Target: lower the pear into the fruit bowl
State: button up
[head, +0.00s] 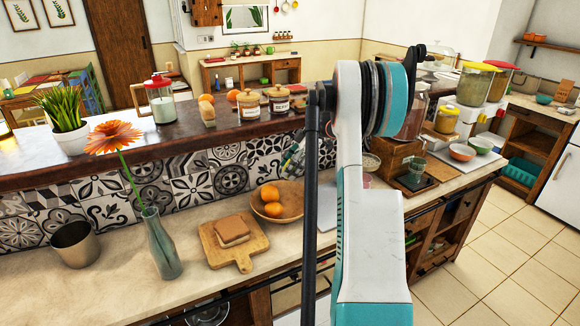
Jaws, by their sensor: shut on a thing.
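The fruit bowl (263,209) is a round wooden bowl on the lower counter, with two oranges (271,193) in it. My gripper (291,157) shows only in part, small and dark, just above and behind the bowl in the picture, in front of the patterned tiles. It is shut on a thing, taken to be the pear. The pear's outline cannot be made out. My white and teal arm stands in front and hides the area right of the bowl.
A cutting board (238,254) with bread-like slices lies left of the bowl. A glass vase (161,245) with an orange flower and a metal cup (75,244) stand further left. The raised ledge (150,141) behind carries jars and a plant.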

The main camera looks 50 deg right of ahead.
jog(key=shift+f+b, duration=2.5)
jog(key=shift+f, duration=2.05)
jog(key=shift+f+b, duration=1.2)
jog(key=shift+f, duration=0.9)
jog(key=o, duration=1.2)
jog(key=shift+r, duration=0.1)
jog(key=v, duration=1.1)
jog(key=shift+s+d+r, duration=0.1)
jog(key=shift+s+r, duration=0.1)
jog(key=shift+r, duration=0.15)
